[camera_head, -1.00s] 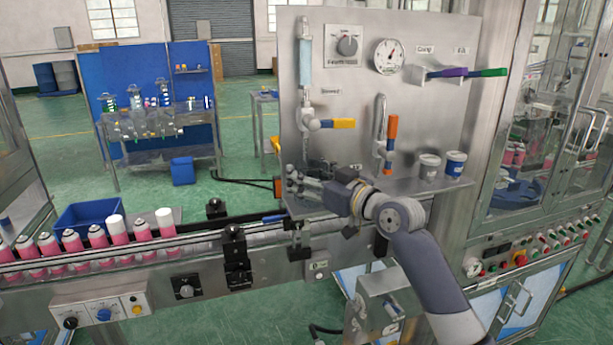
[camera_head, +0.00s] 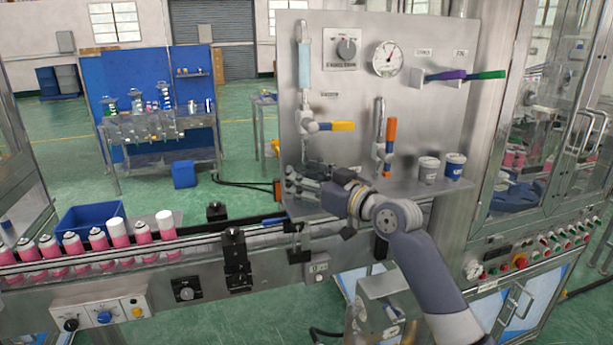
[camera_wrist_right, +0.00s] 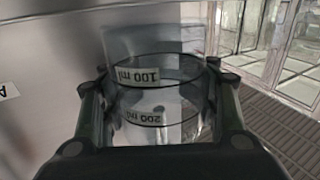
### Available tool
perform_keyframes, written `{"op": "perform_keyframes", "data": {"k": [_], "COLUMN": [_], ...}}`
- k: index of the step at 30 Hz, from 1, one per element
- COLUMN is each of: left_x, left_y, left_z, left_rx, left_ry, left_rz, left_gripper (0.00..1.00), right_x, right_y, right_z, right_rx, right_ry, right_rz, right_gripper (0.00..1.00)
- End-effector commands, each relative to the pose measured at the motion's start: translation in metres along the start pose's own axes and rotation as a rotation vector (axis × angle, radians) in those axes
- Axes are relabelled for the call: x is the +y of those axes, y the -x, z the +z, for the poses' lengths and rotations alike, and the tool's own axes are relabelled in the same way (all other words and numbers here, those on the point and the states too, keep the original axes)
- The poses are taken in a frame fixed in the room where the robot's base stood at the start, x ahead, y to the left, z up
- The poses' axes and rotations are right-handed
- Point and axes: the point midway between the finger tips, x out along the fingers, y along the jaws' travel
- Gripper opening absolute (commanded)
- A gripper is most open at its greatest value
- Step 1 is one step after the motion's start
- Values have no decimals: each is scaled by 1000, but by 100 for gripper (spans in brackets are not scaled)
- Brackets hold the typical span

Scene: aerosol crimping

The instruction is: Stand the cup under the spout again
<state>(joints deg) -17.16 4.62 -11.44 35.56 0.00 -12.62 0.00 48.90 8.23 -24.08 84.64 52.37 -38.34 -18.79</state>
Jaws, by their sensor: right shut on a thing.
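The cup (camera_wrist_right: 180,98) is clear, with dark rings and white 100 ml and 200 ml labels that read upside down in the right wrist view. My right gripper (camera_wrist_right: 158,88) is shut on it, one finger on each side. In the head view my right gripper (camera_head: 296,181) is low at the left part of the steel panel, below the yellow-handled valve (camera_head: 310,126) and its spout. The cup is hard to make out there, and whether its base touches the shelf cannot be told. My left gripper is not in view.
The steel shelf (camera_head: 400,188) holds two small tubs (camera_head: 428,169) to the right. An orange-handled valve (camera_head: 390,132) hangs beside the yellow one. A conveyor with several pink cans (camera_head: 118,232) runs at the lower left, close to the shelf.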

Motion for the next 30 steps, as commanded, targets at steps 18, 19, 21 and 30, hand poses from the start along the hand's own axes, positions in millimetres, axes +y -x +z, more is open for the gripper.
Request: {"op": "perform_keyframes", "data": {"k": [18, 19, 21, 30], "left_x": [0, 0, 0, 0], "left_y": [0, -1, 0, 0], "left_z": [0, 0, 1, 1], "left_rx": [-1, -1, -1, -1], "left_ry": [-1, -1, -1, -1], "left_rz": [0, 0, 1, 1], "left_gripper": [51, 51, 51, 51], "right_x": [-5, -5, -5, -2], "right_y": [-3, -3, -3, -2], "right_z": [-2, -2, -2, 0], "right_rx": [5, 5, 5, 1], "right_ry": [-1, -1, -1, -1], "right_rz": [-7, -7, -7, -2], "right_gripper": [0, 0, 65, 79]}}
